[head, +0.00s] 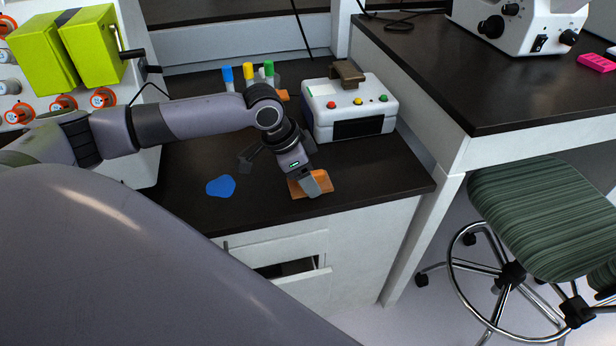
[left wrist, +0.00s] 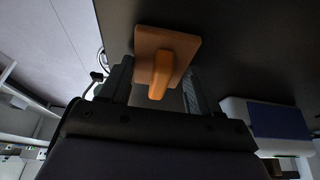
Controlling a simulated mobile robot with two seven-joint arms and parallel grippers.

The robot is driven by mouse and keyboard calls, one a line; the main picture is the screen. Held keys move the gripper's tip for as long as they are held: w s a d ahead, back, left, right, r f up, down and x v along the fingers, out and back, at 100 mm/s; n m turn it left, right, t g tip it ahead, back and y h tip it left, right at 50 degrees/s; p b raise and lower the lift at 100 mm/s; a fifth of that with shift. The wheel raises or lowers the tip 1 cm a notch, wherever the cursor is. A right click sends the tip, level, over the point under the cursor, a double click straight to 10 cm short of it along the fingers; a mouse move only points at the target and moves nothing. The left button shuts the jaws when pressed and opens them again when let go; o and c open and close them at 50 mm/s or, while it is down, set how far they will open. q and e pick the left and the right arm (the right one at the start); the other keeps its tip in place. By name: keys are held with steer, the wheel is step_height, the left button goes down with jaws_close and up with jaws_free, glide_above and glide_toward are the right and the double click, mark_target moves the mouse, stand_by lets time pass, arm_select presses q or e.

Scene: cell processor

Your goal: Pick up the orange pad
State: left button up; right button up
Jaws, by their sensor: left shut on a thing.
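The orange pad (head: 325,180) is at the front right of the dark counter, near its front edge. It is a flat plate with a raised grip. My left gripper (head: 307,182) comes down over it from above and covers part of it in the head view. In the left wrist view the orange pad (left wrist: 187,46) shows with its raised grip between the two fingers of my left gripper (left wrist: 157,88). The gripper is shut on this grip. I cannot tell whether the pad touches the counter. My right gripper is not in view.
A blue pad (head: 221,186) lies on the counter to the left. A white box with coloured buttons (head: 350,108) stands just behind the gripper. Several tubes with coloured caps (head: 248,73) stand at the back. A green stool (head: 545,215) is at the right.

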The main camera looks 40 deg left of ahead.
arm_select(q)
step_height(320, 180, up, 20)
steer(key=p, duration=0.2)
steer(key=shift+p, duration=0.4)
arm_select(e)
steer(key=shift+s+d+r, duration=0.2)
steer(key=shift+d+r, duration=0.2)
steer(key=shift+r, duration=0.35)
arm_select(q)
steer(key=shift+o, duration=1.2)
steer(key=shift+f, duration=0.1)
steer(key=c, duration=0.7)
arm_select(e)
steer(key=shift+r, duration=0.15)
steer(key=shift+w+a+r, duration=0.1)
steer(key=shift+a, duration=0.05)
